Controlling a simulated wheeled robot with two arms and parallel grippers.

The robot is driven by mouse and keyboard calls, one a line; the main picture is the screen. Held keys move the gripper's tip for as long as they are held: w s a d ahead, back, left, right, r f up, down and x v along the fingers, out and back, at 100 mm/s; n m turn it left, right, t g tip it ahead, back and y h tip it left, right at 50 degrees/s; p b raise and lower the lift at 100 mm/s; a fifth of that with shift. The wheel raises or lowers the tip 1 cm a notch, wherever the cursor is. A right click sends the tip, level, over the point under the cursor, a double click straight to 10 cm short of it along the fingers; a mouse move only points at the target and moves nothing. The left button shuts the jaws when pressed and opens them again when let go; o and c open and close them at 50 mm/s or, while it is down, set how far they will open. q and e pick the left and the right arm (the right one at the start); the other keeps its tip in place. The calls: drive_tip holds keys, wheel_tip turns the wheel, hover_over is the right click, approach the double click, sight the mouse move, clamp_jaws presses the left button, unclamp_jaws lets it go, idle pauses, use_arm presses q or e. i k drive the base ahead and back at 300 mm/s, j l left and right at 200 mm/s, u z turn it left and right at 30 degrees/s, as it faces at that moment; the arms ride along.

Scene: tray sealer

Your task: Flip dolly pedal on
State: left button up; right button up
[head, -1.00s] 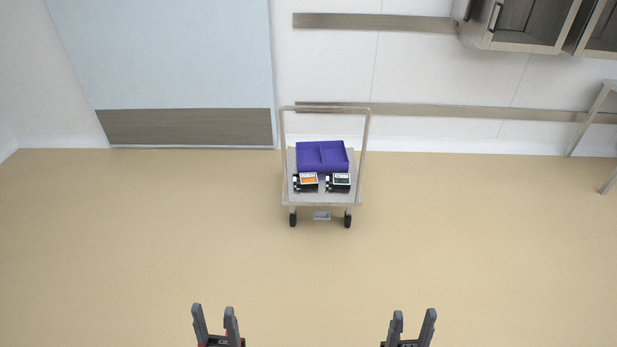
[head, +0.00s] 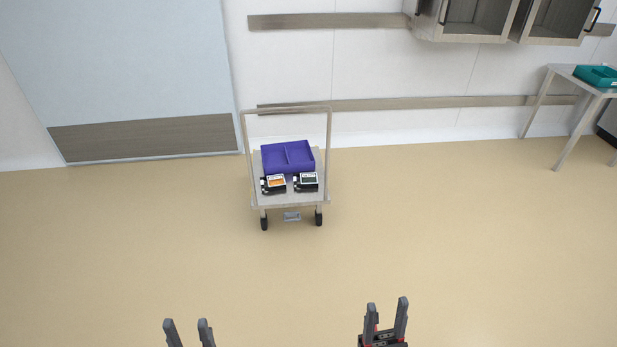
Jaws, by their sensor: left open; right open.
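The dolly (head: 260,196) stands on the floor near the back wall, left of the middle of the head view, with a tall metal handle frame and dark wheels. Its small grey pedal (head: 292,216) sits low at the front between two wheels; its exact tilt is too small to tell. My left gripper (head: 186,325) is open and empty at the bottom left. My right gripper (head: 387,309) is open and empty at the bottom, right of the middle. Both are well apart from the dolly.
The dolly carries a purple divided tray (head: 288,158) and two small dark boxes with an orange label (head: 274,183) and a white label (head: 306,182). A table (head: 562,72) with a teal tray (head: 597,76) stands at the right. Open floor lies between me and the dolly.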

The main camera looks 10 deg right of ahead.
sight(296, 213)
drive_tip(key=i+j, duration=0.15)
drive_tip(key=i, duration=0.3)
drive_tip(key=i+j, duration=0.15)
drive_tip(key=i, duration=0.3)
drive_tip(key=i+j, duration=0.15)
drive_tip(key=i, duration=0.25)
drive_tip(key=i+j, duration=0.15)
drive_tip(key=i, duration=0.3)
drive_tip(key=i+j, duration=0.15)
drive_tip(key=i, duration=0.3)
drive_tip(key=z, duration=0.05)
